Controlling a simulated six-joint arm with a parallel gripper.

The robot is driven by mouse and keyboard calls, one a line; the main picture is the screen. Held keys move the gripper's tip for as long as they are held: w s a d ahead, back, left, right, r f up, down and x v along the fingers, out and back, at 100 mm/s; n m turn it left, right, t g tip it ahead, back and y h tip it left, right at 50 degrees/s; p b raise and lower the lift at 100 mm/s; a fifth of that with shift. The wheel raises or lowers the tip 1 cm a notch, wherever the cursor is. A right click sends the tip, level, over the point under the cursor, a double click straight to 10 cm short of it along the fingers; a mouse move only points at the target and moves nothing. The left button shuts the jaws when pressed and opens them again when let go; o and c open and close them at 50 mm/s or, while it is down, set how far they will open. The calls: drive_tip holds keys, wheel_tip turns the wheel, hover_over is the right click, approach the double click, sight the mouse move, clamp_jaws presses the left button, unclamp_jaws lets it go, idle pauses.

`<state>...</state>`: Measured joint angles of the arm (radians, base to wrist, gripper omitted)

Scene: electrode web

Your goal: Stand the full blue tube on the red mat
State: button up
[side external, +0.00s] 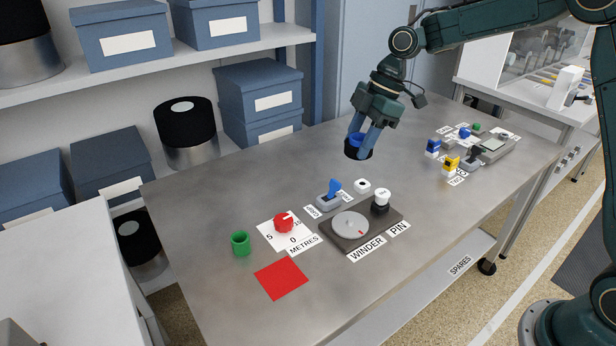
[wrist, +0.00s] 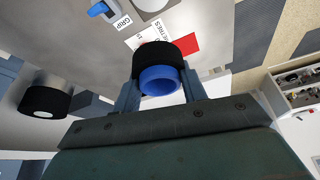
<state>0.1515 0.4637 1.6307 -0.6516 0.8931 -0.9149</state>
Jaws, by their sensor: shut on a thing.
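My gripper (side external: 360,140) is shut on the blue tube (side external: 357,138), which has a thick black roll around its lower part. It holds the tube in the air above the table, behind and to the right of the winder. In the wrist view the blue tube (wrist: 160,82) and its black roll (wrist: 155,55) sit between the two fingers of my gripper (wrist: 158,78). The red mat (side external: 281,278) lies bare at the table's front left. It also shows partly in the wrist view (wrist: 186,44), beyond the black roll.
A green tube (side external: 240,244) stands behind and left of the mat. A red dial (side external: 283,224), a blue lever (side external: 333,188) and the winder (side external: 351,226) with its pin (side external: 380,200) lie between tube and mat. Blue and yellow blocks (side external: 451,164) stand to the right.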

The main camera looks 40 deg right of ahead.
hover_over(274, 279)
drive_tip(key=d, duration=0.1)
wheel_tip(274, 279, down, 2)
drive_tip(key=f, duration=1.5)
drive_tip(key=shift+s+d+f, duration=0.25)
drive_tip(key=shift+f, duration=0.15)
drive_tip(key=shift+f, duration=0.1)
drive_tip(key=shift+f, duration=2.05)
drive_tip(key=shift+f, duration=0.15)
drive_tip(key=o, duration=1)
